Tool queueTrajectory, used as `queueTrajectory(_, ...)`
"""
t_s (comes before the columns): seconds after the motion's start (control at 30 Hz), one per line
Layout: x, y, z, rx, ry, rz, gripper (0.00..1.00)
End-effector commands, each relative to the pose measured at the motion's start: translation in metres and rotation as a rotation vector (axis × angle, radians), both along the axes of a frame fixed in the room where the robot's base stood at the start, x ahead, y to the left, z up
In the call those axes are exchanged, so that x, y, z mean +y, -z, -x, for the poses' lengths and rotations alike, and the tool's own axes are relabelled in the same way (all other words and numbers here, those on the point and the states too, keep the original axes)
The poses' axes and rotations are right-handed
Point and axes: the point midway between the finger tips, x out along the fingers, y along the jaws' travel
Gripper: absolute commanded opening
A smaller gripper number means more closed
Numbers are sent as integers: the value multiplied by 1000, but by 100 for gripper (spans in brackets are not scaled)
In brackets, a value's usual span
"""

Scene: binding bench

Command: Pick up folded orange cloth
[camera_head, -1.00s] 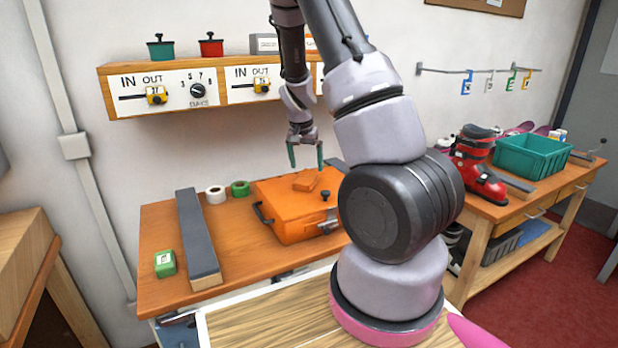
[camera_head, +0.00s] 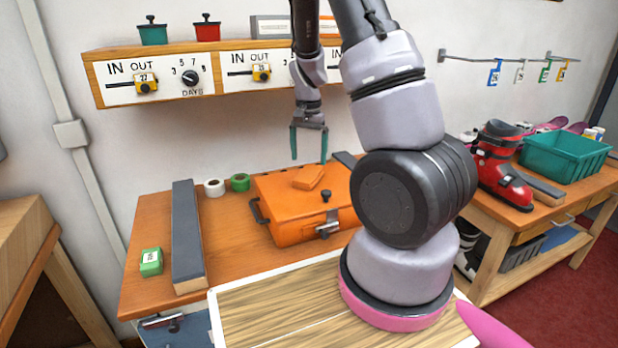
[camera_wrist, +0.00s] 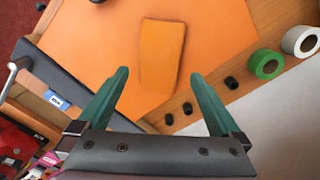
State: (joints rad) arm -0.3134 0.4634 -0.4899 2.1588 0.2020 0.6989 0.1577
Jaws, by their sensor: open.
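The folded orange cloth (camera_head: 308,178) lies flat on top of an orange case (camera_head: 282,205) on the wooden bench. In the wrist view the cloth (camera_wrist: 161,54) is a darker orange rectangle on the case's lid, beyond the fingertips. My gripper (camera_head: 308,161) is open and empty, with its teal fingers pointing down above the cloth and apart from it. The two fingers also show in the wrist view (camera_wrist: 160,75), spread wide with nothing between them.
A black knob (camera_head: 326,196) stands on the case near the cloth. White (camera_head: 214,187) and green (camera_head: 240,182) tape rolls sit behind left. A long grey-topped block (camera_head: 187,235) and a green box (camera_head: 151,262) lie left. A shelf (camera_head: 222,80) overhangs the back.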

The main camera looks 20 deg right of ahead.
Motion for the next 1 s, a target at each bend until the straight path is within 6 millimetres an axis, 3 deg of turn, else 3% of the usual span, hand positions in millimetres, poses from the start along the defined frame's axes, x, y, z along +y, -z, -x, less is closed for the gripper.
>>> queueTrajectory(0.3,1,44,5,2,0,1,100)
queueTrajectory(0.6,1,49,4,0,-1,1,100)
queueTrajectory(0.67,1,49,4,-1,-1,1,81)
queueTrajectory(0.8,1,49,4,-1,-1,1,30)
queueTrajectory(0.83,1,49,4,-1,-1,1,30)
queueTrajectory(0.87,1,49,4,-1,-1,1,22)
queueTrajectory(1.0,1,49,4,-1,-1,1,22)
